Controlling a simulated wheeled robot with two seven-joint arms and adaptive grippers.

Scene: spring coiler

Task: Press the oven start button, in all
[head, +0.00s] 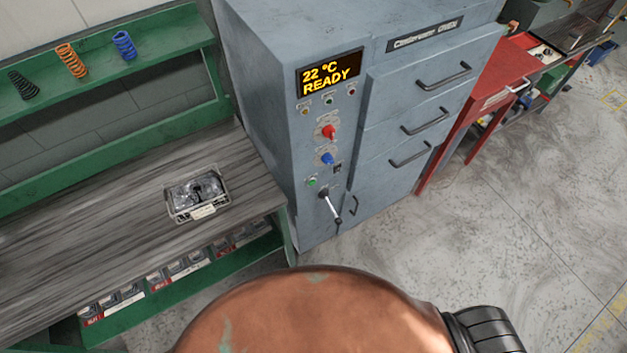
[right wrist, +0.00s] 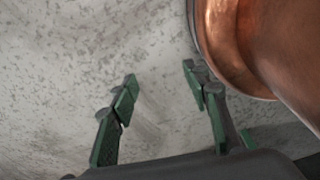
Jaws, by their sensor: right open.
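The oven (head: 270,50) is a blue-grey cabinet with a display (head: 329,75) that reads "22 °C READY". Below the display are small buttons, a red knob (head: 328,132), a blue knob (head: 327,158), a green button (head: 311,182) and a lever (head: 331,205). I cannot tell from any label which one is the start button. My right gripper (right wrist: 165,90) shows in the right wrist view, open and empty above the grey floor, with a copper-coloured rounded surface beside it. It touches no part of the oven. My left gripper is not in view.
A wooden-topped green bench (head: 100,235) stands left of the oven, with a small tray (head: 197,193) on it. Springs, including an orange one (head: 70,60), stand on a green shelf. A red bench (head: 490,100) is at the right. The floor (head: 480,220) before the oven is clear.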

